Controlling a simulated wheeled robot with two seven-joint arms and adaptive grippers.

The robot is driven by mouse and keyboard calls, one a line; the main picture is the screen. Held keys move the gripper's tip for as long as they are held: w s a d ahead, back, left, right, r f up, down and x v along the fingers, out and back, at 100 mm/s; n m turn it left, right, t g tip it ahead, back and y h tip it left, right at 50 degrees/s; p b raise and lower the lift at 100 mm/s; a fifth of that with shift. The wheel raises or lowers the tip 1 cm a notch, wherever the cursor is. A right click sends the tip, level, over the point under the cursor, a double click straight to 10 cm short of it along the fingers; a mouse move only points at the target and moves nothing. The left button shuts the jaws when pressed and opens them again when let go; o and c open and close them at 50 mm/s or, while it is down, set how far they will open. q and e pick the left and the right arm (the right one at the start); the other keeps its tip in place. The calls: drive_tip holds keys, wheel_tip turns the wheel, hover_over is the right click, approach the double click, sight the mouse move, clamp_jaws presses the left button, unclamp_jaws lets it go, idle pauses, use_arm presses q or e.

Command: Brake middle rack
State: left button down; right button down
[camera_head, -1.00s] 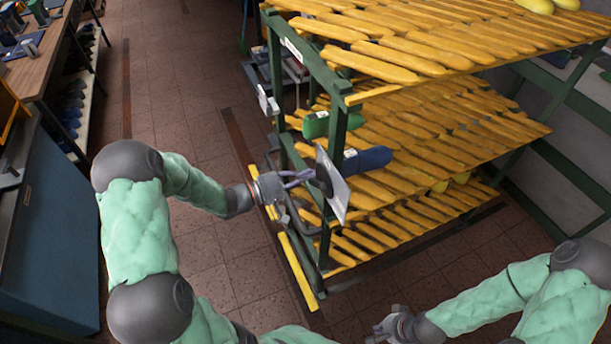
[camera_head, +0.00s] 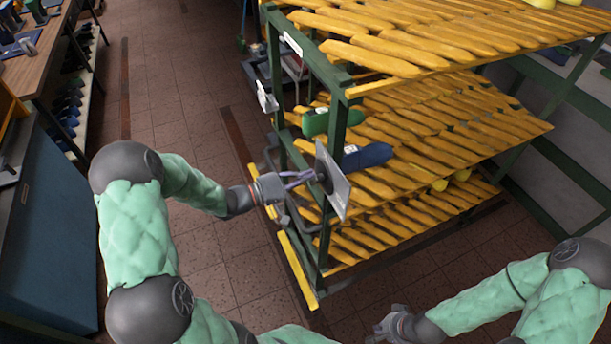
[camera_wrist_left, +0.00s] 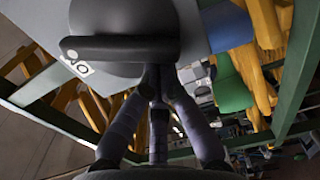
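The middle rack (camera_head: 340,140) has a green frame and yellow slatted shelves. A grey plate (camera_head: 338,190) with a dark round part stands at its near left end. In the left wrist view the plate (camera_wrist_left: 195,35) carries a black lever-like bar (camera_wrist_left: 120,47). My left gripper (camera_head: 312,176) reaches the plate from the left. In the left wrist view its fingers (camera_wrist_left: 158,82) converge just under the black bar; whether they grip anything is unclear. My right gripper (camera_head: 378,332) is low at the front, apart from the rack, its fingers partly blurred.
A green shoe last (camera_head: 316,123) and a blue one (camera_head: 367,157) lie on the middle shelf. A workbench (camera_head: 40,70) and a blue cabinet (camera_head: 50,235) stand at the left. Tiled floor (camera_head: 180,85) is clear between them and the rack.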

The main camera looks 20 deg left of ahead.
use_arm(q)
drive_tip(key=shift+f, duration=0.15)
drive_tip(key=shift+s+d+f+b, duration=0.3)
drive_tip(key=shift+f+b, duration=0.1)
drive_tip(key=shift+b, duration=0.2)
drive_tip(key=shift+w+a, duration=0.1)
drive_tip(key=shift+w+a+b, duration=0.3)
drive_tip(key=shift+a, duration=0.1)
drive_tip(key=b+v, duration=0.1)
drive_tip(key=v, duration=0.8)
drive_tip(key=shift+d, duration=0.1)
idle(0.3)
